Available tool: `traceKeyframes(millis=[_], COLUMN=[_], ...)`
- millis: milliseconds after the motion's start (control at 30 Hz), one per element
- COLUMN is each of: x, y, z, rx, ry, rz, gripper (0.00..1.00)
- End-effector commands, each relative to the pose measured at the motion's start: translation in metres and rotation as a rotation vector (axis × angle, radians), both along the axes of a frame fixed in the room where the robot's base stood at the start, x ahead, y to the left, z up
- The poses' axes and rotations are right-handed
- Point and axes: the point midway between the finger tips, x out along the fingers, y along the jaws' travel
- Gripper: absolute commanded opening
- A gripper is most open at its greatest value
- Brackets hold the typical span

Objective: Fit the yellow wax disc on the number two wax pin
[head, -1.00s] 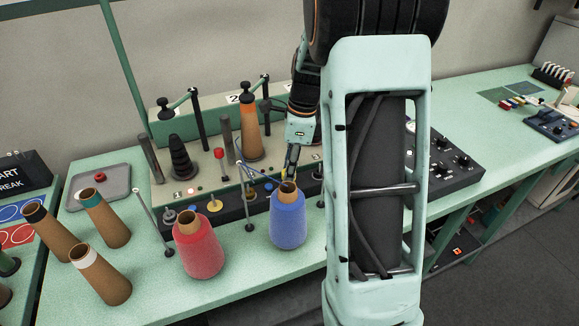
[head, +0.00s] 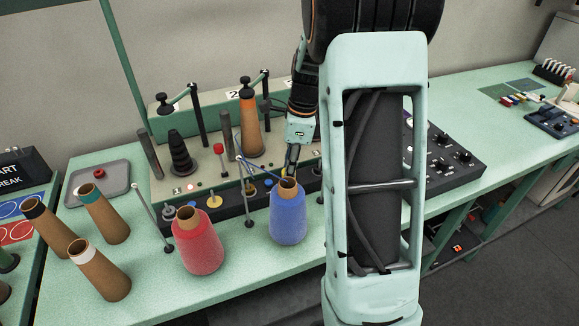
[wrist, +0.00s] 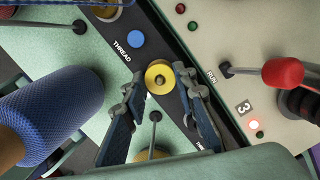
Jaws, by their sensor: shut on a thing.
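My gripper (wrist: 160,75) is shut on the yellow wax disc (wrist: 159,77), its two fingertips on either side of the rim. The disc is seen face-on, with a small grey and dark centre. I cannot tell whether that centre is a pin or only the disc's hole. In the head view my gripper (head: 290,166) is low behind the blue yarn cone (head: 287,217), above the dark front strip of the machine. The disc is mostly hidden there. The number two sign (head: 233,97) is partly visible behind an orange-topped brown cone.
The blue cone (wrist: 52,112) is close to my left finger in the wrist view. A red yarn cone (head: 198,243) and another yellow disc (head: 214,201) are left of my gripper. Thin guide posts stand nearby.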

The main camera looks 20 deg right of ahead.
Motion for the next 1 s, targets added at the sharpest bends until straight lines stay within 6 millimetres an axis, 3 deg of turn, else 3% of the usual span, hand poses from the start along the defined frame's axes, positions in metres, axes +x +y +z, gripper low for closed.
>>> traceKeyframes(millis=[1000], x=[0.0], y=[0.0], z=[-0.012], rx=[0.0], ry=[0.001], rz=[0.0], gripper=[0.14])
